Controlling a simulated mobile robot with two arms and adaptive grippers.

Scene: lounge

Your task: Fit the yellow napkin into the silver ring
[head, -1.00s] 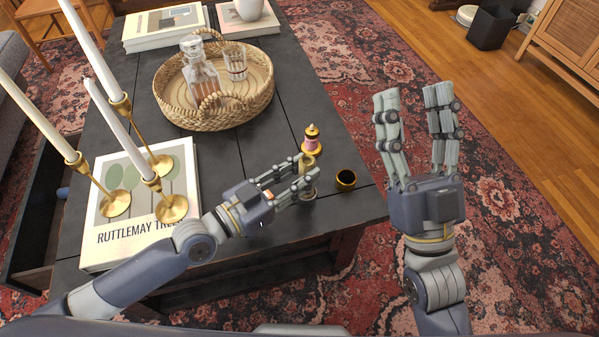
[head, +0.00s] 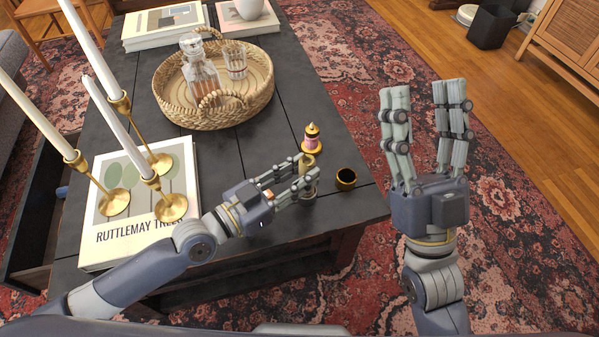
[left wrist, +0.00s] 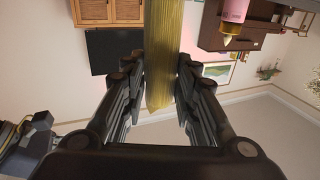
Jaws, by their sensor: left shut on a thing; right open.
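My left gripper (head: 307,166) is shut on a yellowish upright roll (head: 308,160), which looks like the yellow napkin, at the table's near right corner. In the left wrist view the ribbed yellow napkin (left wrist: 162,60) stands between the fingers. In the head view the fingers hide part of it, and I cannot tell whether its lower end touches the table. I see no clearly silver ring. A small round gold-coloured piece with a dark opening (head: 346,179) stands just right of the left gripper, apart from it. My right gripper (head: 425,90) is open and empty, right of the table.
A pink and gold pointed object (head: 312,140) stands just behind the napkin. A woven tray (head: 176,112) with a decanter (head: 201,75) and a glass (head: 235,62) is farther back. Gold candlesticks (head: 172,207) stand on a book (head: 112,247) at left. The table middle (head: 235,155) is clear.

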